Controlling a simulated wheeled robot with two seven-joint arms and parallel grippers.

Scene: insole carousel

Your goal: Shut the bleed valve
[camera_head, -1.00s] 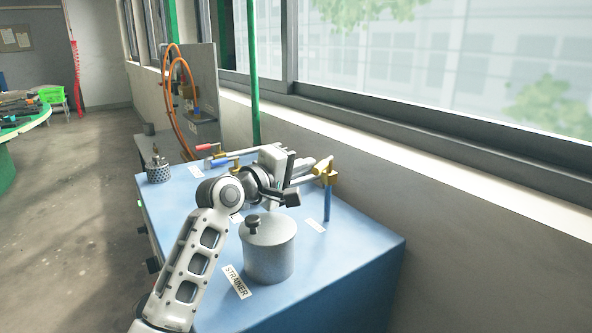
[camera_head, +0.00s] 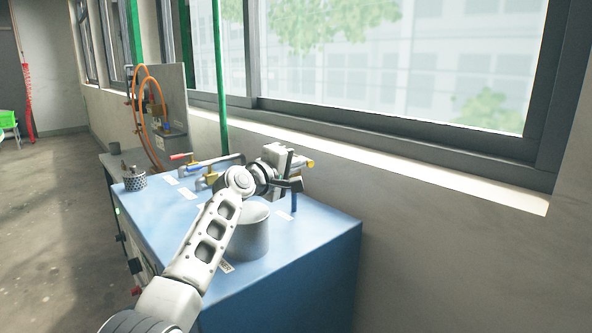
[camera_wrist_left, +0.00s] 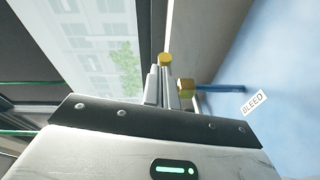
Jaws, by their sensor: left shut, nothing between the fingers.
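The bleed valve has a brass body (camera_wrist_left: 186,87) and a blue lever (camera_wrist_left: 222,89), with the BLEED label (camera_wrist_left: 255,102) beside it on the blue bench top in the left wrist view. In the head view the blue lever (camera_head: 294,203) hangs down behind my gripper, and a bit of brass (camera_head: 310,163) shows past it. My left gripper (camera_wrist_left: 162,88) is shut and empty. Its fingers are beside the brass body, and I cannot tell whether they touch it. My gripper and wrist hide much of the valve in the head view. My right gripper is not in view.
A grey strainer pot (camera_head: 250,235) stands on the blue bench (camera_head: 310,250), partly behind my left arm. Other valves with a red lever (camera_head: 181,156) and a blue lever (camera_head: 193,168) lie further back. A perforated metal cup (camera_head: 135,180) stands at the left corner. The wall and window sill run behind.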

